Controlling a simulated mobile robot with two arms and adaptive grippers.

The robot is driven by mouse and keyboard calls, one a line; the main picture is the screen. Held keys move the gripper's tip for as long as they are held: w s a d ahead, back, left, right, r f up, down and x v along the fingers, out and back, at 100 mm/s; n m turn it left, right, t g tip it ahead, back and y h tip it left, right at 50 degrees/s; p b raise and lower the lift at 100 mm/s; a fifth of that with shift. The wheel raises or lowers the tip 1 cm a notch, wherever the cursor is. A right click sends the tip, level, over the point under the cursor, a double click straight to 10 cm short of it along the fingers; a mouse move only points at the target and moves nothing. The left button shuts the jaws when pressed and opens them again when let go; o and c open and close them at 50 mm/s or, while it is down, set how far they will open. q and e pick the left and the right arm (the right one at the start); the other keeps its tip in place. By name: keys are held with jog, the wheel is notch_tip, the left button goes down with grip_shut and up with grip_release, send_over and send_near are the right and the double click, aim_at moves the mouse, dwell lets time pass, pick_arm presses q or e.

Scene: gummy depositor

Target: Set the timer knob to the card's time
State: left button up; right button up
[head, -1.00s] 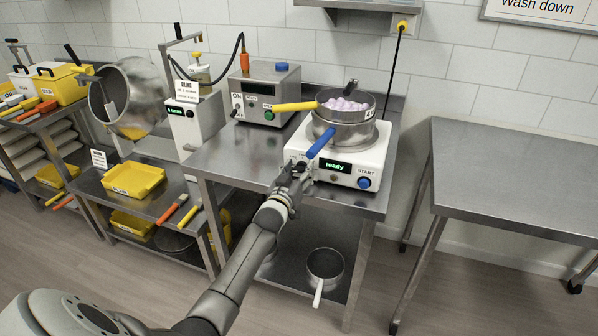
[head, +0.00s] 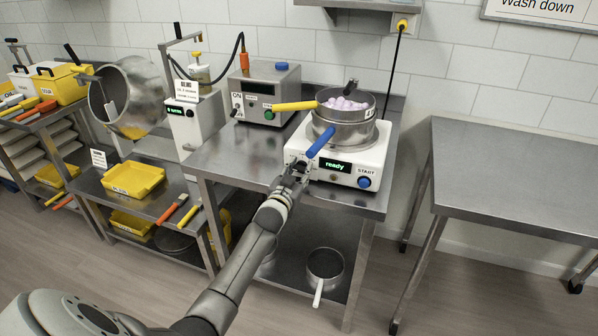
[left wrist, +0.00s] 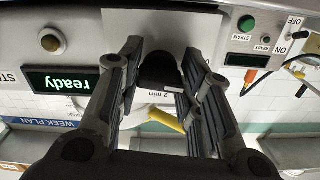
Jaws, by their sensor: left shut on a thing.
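The white machine (head: 356,168) stands on a steel table and shows a green "ready" display (head: 335,166) and a blue START button (head: 364,183). My left gripper (head: 301,171) is at the left of its front panel and hides the knob in the head view. In the left wrist view, the dark timer knob (left wrist: 160,72) sits between the fingers of my left gripper (left wrist: 158,68), which is shut on it. A "2 min" marking shows near the knob; its pointer setting cannot be read. White cards stand at the left (head: 186,92) (head: 99,158), their text too small to read. My right gripper is not in view.
A pot and sieve (head: 345,132) with purple pieces sit on the machine; the blue handle (head: 320,144) sticks out just above my left gripper. A grey steam unit (head: 275,95) stands to the left. The right table (head: 520,170) is bare.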

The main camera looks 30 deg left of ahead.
pick_arm(q)
jog(key=m, duration=0.5)
jog(key=shift+m+b, duration=0.4)
dwell(0.4)
jog(key=o, duration=1)
jog(key=v, duration=1.2)
